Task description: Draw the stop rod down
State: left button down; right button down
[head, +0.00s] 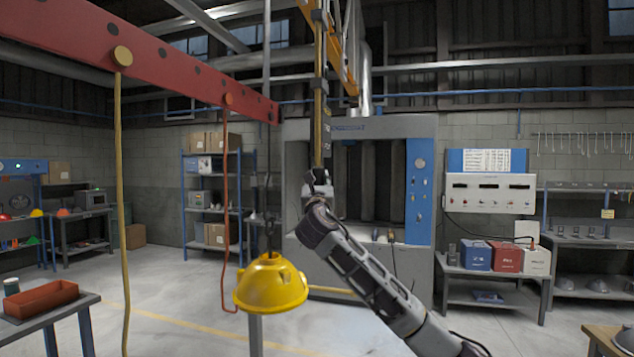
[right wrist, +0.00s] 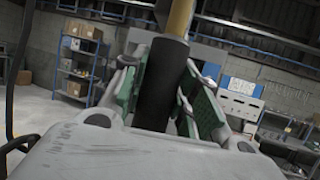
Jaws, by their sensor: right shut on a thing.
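The stop rod (head: 318,95) is a brass-yellow upright rod that hangs from the orange overhead frame in the head view. In the right wrist view its yellow part (right wrist: 180,18) runs up out of a black grip (right wrist: 165,80). My right gripper (head: 319,178) is at the rod's lower end. Its green-padded fingers (right wrist: 163,95) stand on both sides of the black grip and are shut on it. The rod's very bottom is hidden by the gripper. My left gripper is not in view.
A yellow hood (head: 270,283) hangs from a hook just left of my right arm. A red beam (head: 165,55) crosses the upper left, with a yellow rope (head: 119,200) and a red cord (head: 226,190) hanging from it. A grey booth (head: 296,170) stands behind.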

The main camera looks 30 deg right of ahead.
jog(key=c, duration=1.4)
grip_release()
jog(key=shift+w+f, duration=0.15)
jog(key=shift+f, duration=0.25)
jog(key=shift+c, duration=0.2)
jog(key=o, duration=0.4)
jog(key=shift+r, duration=0.15)
jog(key=shift+c, duration=0.2)
jog(key=shift+s, duration=0.2)
jog(key=v, duration=1.2)
jog(key=shift+r, duration=0.1)
